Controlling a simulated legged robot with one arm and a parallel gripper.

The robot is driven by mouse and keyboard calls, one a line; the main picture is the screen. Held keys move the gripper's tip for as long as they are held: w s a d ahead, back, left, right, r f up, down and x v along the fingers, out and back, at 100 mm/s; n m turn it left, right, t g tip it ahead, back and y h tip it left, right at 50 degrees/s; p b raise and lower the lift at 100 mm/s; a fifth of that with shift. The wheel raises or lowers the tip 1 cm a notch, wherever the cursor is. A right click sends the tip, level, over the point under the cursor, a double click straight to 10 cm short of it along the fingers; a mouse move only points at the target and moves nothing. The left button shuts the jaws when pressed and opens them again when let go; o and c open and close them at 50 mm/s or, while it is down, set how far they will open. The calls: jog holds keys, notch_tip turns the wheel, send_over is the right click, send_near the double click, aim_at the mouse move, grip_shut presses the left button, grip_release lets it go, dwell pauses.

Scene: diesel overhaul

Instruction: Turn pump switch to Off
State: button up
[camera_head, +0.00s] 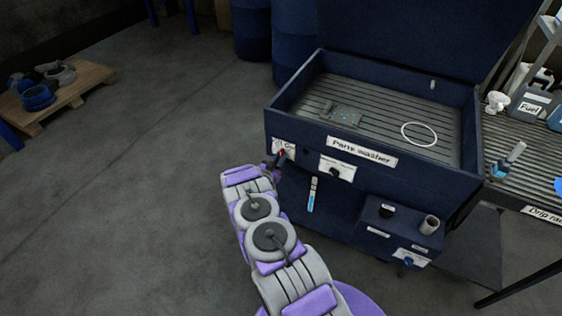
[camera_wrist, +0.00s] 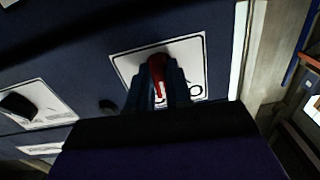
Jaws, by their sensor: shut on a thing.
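The pump switch is a red lever (camera_wrist: 157,66) on a white label plate on the front of the parts washer. My gripper (camera_wrist: 160,88) is shut on the red lever in the wrist view, with one dark finger on each side of it. In the head view the red switch (camera_head: 283,153) shows at the left end of the washer's front, with my gripper (camera_head: 274,160) at it. The fingers cover part of the label's lettering, so I cannot read the switch position.
The navy parts washer (camera_head: 287,103) has an open lid and a ribbed basin with a white ring (camera_head: 419,134). A black knob (camera_head: 337,170) and a blue-handled brush (camera_head: 312,197) are right of the switch. Open floor lies to the left.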

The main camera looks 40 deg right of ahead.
jog(key=n, duration=1)
jog(key=shift+w, duration=0.1)
jog(key=o, duration=1.5)
jog(key=v, duration=0.7)
